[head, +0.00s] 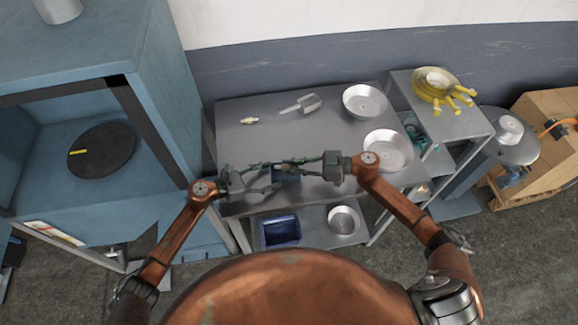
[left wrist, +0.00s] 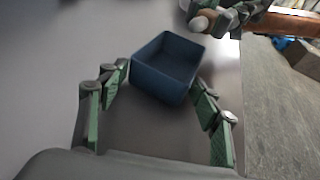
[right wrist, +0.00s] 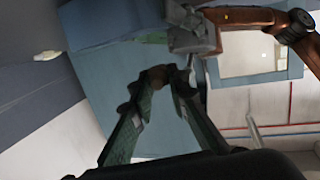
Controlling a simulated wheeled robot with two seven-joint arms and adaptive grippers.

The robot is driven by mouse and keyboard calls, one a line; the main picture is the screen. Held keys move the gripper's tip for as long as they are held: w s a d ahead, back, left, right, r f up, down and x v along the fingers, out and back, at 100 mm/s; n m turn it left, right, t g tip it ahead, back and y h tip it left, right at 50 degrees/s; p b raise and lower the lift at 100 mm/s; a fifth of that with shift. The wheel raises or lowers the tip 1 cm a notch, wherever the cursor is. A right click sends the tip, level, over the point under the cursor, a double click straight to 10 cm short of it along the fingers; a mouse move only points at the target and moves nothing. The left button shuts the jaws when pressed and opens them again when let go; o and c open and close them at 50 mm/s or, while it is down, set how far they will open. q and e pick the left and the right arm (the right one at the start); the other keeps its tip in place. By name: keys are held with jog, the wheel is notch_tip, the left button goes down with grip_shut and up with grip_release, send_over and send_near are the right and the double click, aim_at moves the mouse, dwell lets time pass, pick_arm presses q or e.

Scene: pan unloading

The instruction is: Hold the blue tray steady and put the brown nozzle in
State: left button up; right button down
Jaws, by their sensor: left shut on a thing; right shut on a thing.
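The blue tray (left wrist: 165,72) is a small open box on the grey table. In the head view it shows small and dark (head: 287,176) between my grippers. My left gripper (head: 272,178) is shut on the tray, one finger on each side in the left wrist view (left wrist: 158,82). The tray's inside looks empty. My right gripper (head: 297,164) is above and beside the tray, its fingertips close together (right wrist: 167,76). They hold a small brown nozzle (right wrist: 154,77), mostly hidden by the fingers. Its rounded, lighter end shows in the left wrist view (left wrist: 199,24).
A pale nozzle with a yellow end (head: 249,120) and a metal scoop (head: 301,104) lie at the back of the table. Round pans (head: 365,101) stand at the right. A blue bin (head: 279,230) is on the shelf below. The table's back left is mostly clear.

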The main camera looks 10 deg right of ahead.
jog(key=shift+f, duration=0.7)
